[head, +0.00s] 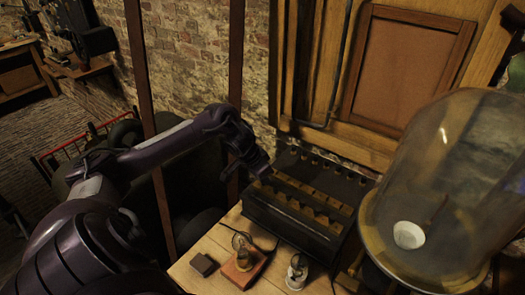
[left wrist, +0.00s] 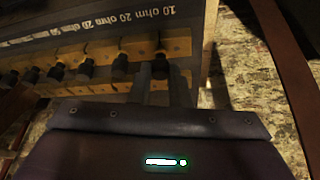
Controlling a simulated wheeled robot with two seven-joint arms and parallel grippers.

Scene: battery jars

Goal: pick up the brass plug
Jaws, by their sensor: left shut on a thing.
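A dark resistance box (head: 290,222) with rows of brass blocks stands on the wooden bench. My left gripper (head: 262,174) reaches down to the box's back left corner. In the left wrist view, the gripper (left wrist: 161,88) is shut on the brass plug (left wrist: 160,68), whose dark head shows between the two fingers. The plug is at the end of the brass row, below the "10 ohm" label; I cannot tell whether it is still seated. Several other dark-headed plugs (left wrist: 119,66) stand along the same row. My right gripper is not in view.
A large glass dome (head: 440,190) stands at the right. In front of the box are a small dark block (head: 204,265), an instrument on a reddish wooden base (head: 243,268) and a small pale-based piece (head: 297,272). A brick wall and wooden panelling are behind.

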